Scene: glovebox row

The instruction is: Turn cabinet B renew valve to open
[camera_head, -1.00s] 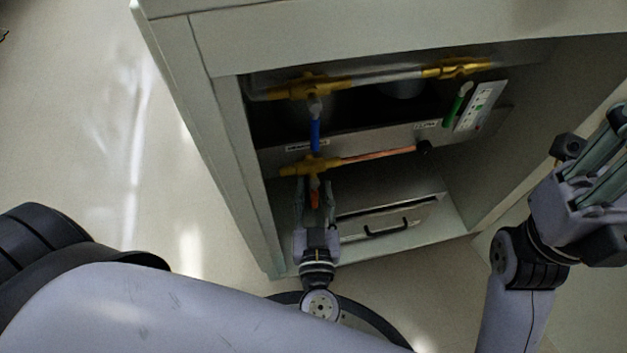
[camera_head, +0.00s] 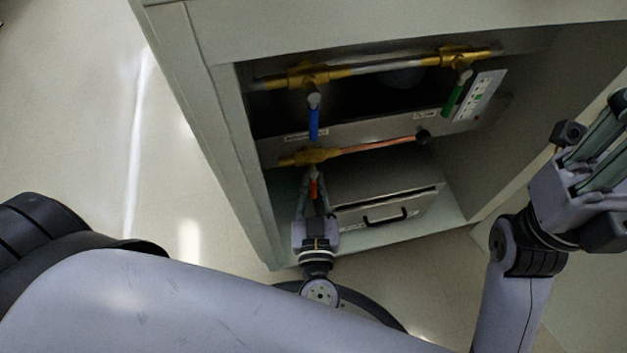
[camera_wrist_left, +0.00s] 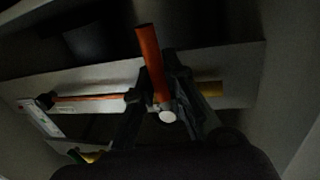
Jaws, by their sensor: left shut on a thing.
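An orange valve handle (camera_head: 313,189) hangs below the lower brass valve (camera_head: 314,155) inside the open cabinet. My left gripper (camera_head: 314,178) is shut on this handle, with a finger on each side. In the left wrist view the orange handle (camera_wrist_left: 149,55) stands out between the dark fingers (camera_wrist_left: 160,82). A blue handle (camera_head: 313,122) hangs from the upper left brass valve, and a green handle (camera_head: 454,97) hangs tilted from the upper right one. The labels are too small to read. My right gripper (camera_head: 603,125) is at the right edge, away from the valves.
A copper pipe (camera_head: 380,146) runs right from the lower valve to a dark knob (camera_head: 423,137). A drawer box with a black handle (camera_head: 386,217) sits right of my left gripper. The cabinet's left wall (camera_head: 231,170) is close on the left. A white panel (camera_head: 480,96) is at right.

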